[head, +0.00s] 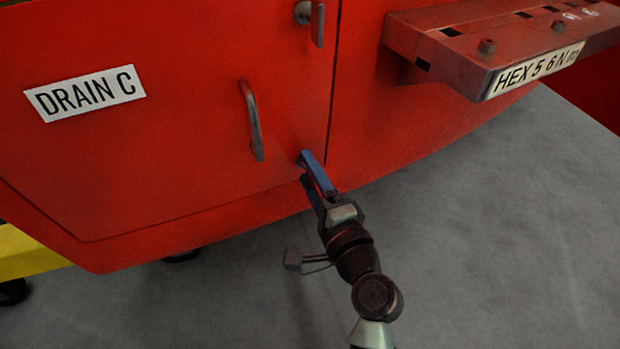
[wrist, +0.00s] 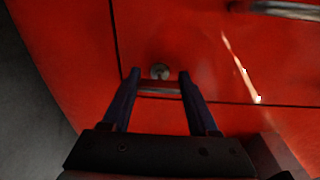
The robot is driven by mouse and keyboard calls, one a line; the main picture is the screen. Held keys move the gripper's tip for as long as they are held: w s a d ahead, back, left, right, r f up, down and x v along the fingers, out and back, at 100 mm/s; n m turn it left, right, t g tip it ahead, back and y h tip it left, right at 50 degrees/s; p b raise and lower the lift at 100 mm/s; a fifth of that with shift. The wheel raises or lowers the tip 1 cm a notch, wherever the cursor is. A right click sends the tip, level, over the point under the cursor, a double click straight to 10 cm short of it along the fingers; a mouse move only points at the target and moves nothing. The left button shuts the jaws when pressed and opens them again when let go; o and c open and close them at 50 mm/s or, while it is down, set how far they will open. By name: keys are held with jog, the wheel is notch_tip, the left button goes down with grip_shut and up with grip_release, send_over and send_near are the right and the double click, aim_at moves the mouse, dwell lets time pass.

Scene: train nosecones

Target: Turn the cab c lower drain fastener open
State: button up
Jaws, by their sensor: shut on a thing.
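The lower drain fastener (wrist: 160,71) shows in the wrist view as a small round grey head on the red panel, with a bar-like tab (wrist: 160,87) between my fingers. My gripper (wrist: 160,76) is shut on this tab, one finger at each end of it. In the head view my gripper (head: 305,162) reaches the lower right corner of the red door (head: 180,110), by the seam. Its blue fingers hide most of the lower fastener there. The door labelled DRAIN C (head: 85,93) looks flush with the body.
A grey bar handle (head: 252,120) stands out from the door, left of my gripper. An upper fastener (head: 303,12) with a hanging tab sits above. A red ledge (head: 500,50) marked HEX juts out at upper right. Grey floor (head: 500,230) is clear below right.

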jog(key=shift+n, duration=0.4)
jog(key=o, duration=1.4)
jog(key=p+v, duration=0.1)
jog(key=v, duration=1.2)
jog(key=shift+p, duration=0.35)
